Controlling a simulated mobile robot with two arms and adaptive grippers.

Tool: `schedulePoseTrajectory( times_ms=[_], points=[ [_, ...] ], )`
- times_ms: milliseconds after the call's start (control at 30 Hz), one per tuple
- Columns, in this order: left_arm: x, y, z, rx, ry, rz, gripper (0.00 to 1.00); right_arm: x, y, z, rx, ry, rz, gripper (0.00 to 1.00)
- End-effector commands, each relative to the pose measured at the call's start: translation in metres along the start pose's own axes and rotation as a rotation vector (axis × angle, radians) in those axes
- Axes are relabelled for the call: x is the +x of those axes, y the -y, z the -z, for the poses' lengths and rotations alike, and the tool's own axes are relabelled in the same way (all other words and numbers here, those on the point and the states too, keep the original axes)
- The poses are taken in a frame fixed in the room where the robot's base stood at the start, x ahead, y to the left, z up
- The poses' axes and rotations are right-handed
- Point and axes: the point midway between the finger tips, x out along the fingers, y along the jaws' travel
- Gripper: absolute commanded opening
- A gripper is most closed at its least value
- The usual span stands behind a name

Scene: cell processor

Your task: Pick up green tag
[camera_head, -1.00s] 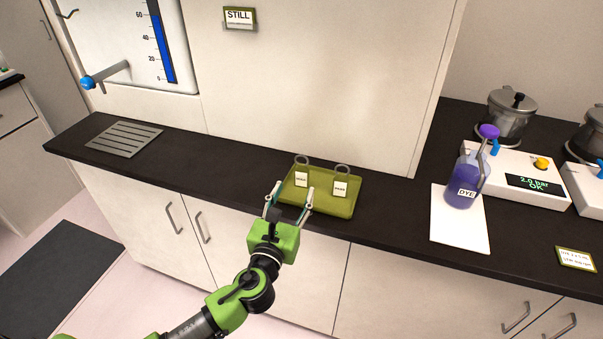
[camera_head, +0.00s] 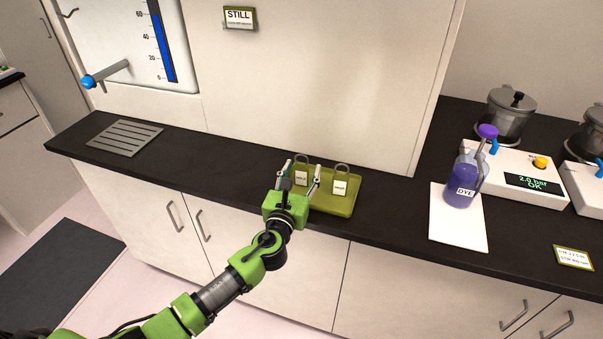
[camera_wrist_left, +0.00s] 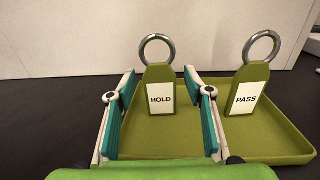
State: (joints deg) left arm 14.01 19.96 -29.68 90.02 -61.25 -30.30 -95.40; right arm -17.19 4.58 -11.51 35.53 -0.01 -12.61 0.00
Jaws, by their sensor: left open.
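Two green tags with metal rings stand in an olive-green tray (camera_head: 338,209) on the dark counter. The left tag (camera_head: 301,177) has a white label, which reads HOLD in the left wrist view (camera_wrist_left: 160,98). The right tag (camera_head: 340,186) reads PASS there (camera_wrist_left: 247,98). My left gripper (camera_head: 301,170) is open, with its fingers on both sides of the HOLD tag. In the left wrist view the HOLD tag shows between the fingers (camera_wrist_left: 160,90), with gaps on both sides. The PASS tag is outside, to the right. My right gripper is not in view.
A purple dye bottle (camera_head: 464,180) stands on a white sheet (camera_head: 459,226) at the right, near a white device (camera_head: 515,178) with a display. A slotted grey plate (camera_head: 125,138) lies on the counter at left. A cabinet wall (camera_head: 320,80) rises behind the tray.

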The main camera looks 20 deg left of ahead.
Motion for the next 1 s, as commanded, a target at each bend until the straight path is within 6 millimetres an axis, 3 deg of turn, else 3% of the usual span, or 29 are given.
schedulePoseTrajectory(
  times_ms=[67, 200, 667, 900, 1000],
  points=[
    [0.0, 0.0, 0.0, 0.0, 0.0, 0.0, 0.47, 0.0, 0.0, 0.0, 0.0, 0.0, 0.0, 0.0],
    [0.0, 0.0, 0.0, 0.0, 0.0, 0.0, 0.16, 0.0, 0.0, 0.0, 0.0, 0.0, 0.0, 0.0],
    [0.0, 0.0, -0.006, -0.001, 0.001, 0.0, 0.16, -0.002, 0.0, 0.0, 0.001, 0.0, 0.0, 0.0],
    [-0.001, 0.0, -0.038, 0.0, 0.005, 0.001, 0.16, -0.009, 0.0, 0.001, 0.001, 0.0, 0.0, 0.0],
    [-0.016, -0.004, -0.053, 0.001, 0.003, 0.003, 0.16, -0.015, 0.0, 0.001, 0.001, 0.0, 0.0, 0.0]
  ],
)
